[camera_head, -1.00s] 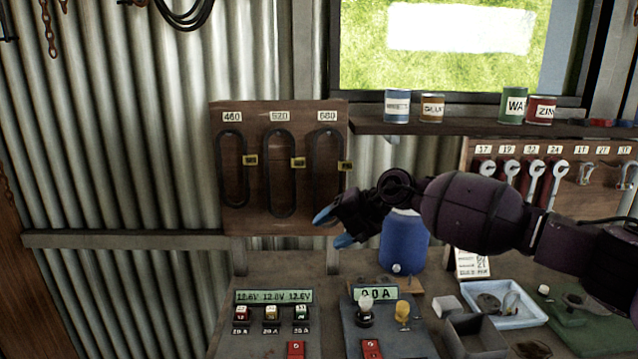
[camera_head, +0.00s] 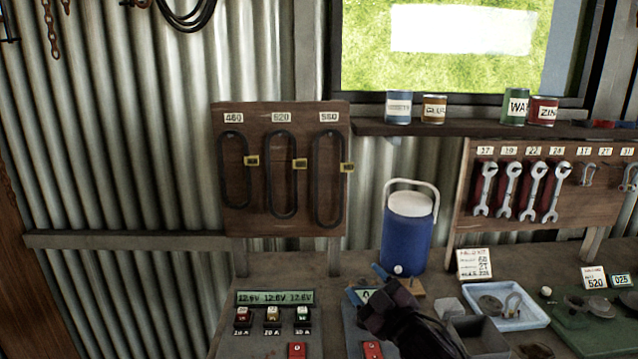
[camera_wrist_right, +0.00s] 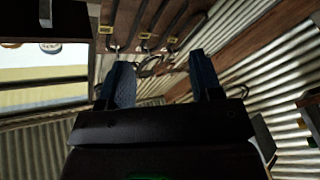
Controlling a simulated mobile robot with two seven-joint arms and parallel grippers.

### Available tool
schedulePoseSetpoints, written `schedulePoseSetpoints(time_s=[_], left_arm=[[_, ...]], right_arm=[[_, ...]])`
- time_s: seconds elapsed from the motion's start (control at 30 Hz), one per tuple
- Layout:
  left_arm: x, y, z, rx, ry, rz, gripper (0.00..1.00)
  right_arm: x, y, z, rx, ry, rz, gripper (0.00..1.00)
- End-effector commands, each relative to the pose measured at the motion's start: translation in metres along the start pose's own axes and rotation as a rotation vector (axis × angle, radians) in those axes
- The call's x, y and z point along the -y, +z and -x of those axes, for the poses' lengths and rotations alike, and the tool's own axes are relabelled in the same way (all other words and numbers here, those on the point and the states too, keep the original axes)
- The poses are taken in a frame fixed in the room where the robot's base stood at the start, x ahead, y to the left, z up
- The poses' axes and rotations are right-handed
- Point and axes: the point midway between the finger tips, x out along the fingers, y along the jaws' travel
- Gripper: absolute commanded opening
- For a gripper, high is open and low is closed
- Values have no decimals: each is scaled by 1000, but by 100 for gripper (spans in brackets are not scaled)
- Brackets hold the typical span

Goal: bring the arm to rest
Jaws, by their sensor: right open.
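My right arm comes up from the bottom of the head view. Its gripper (camera_head: 369,282) is above the bench, in front of the blue drink cooler (camera_head: 405,240) and over the device with the "A" display. Only part of its blue fingertips shows there. In the right wrist view the two blue fingers of the right gripper (camera_wrist_right: 163,80) stand apart with nothing between them. Beyond them the belt board (camera_wrist_right: 150,38) shows, tilted. My left gripper is not in view.
The belt board (camera_head: 283,222) hangs on the corrugated wall. A voltage panel (camera_head: 262,297), a blue-white tray (camera_head: 530,318) and a grey bin (camera_head: 482,340) stand on the bench. Cans line the shelf (camera_head: 460,129). Wrenches hang on a board (camera_head: 600,215) at the right.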

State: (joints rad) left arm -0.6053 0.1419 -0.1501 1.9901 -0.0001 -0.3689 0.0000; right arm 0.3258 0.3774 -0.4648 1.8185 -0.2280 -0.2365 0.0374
Motion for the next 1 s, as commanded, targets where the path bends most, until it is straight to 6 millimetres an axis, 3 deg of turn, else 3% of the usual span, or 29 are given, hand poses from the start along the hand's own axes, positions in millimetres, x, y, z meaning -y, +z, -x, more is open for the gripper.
schedulePoseSetpoints(time_s=[0.1, 0.4, 0.67, 0.8, 1.0], left_arm=[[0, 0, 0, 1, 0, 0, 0], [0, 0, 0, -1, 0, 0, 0], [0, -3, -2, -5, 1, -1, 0], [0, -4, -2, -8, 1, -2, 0], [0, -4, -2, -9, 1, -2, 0]], right_arm=[[8, 37, 38, 122, 26, -123, 59], [33, 111, 143, 375, 104, -398, 59], [58, 158, 243, 557, 187, -533, 59], [80, 179, 302, 673, 219, -577, 59], [113, 191, 364, 795, 226, -622, 59]])
